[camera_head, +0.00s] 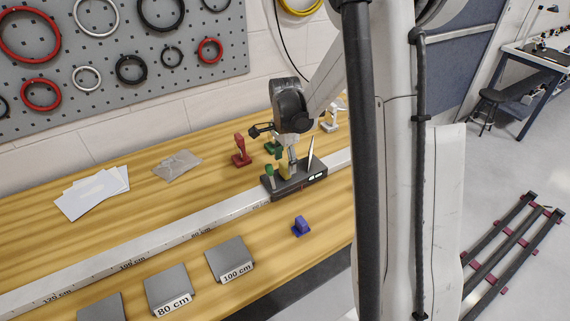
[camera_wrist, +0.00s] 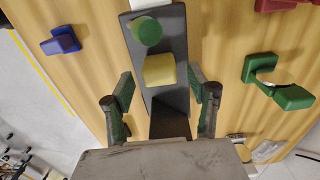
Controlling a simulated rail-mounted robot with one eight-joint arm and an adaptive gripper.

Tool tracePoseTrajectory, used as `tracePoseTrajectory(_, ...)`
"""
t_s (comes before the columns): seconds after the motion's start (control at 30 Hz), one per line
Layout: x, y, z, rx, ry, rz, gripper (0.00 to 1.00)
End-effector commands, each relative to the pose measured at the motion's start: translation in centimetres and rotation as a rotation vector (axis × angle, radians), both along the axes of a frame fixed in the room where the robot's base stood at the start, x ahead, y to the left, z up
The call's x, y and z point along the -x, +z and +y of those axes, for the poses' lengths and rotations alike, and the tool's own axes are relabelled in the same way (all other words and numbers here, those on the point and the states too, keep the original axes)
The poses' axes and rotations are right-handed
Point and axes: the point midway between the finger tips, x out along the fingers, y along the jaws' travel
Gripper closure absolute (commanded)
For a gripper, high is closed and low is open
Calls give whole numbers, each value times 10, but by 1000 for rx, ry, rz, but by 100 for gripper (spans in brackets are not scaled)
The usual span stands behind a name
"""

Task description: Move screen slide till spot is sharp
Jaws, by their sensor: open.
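A dark slide (camera_head: 291,186) sits on the long pale rail (camera_head: 178,241) with printed centimetre marks. It carries a green round-topped post (camera_head: 269,171), a yellow block (camera_head: 285,168) and a thin pale upright piece (camera_head: 310,150). My gripper (camera_head: 291,158) points down over the slide. In the wrist view, the slide (camera_wrist: 178,45) runs between my open fingers (camera_wrist: 162,92), with the yellow block (camera_wrist: 160,69) just ahead of and between them. The green top (camera_wrist: 147,31) lies beyond the block. Contact cannot be told, and no light spot can be made out.
A red holder (camera_head: 240,151) and a green holder (camera_wrist: 278,82) stand behind the rail. A blue piece (camera_head: 300,226) lies in front. Grey plates labelled 80 cm (camera_head: 168,286) and 100 cm (camera_head: 230,258) lie near the front edge. White sheets (camera_head: 92,192) lie at the back left.

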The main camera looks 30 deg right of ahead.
Motion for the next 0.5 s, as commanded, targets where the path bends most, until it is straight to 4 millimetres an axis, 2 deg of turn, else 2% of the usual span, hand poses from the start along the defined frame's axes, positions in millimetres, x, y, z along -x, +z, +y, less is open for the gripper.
tracePoseTrajectory(0.2, 0, -14, 0, 0, 0, 0, 46)
tracePoseTrajectory(0.5, 0, -16, 0, 0, 0, 0, 46)
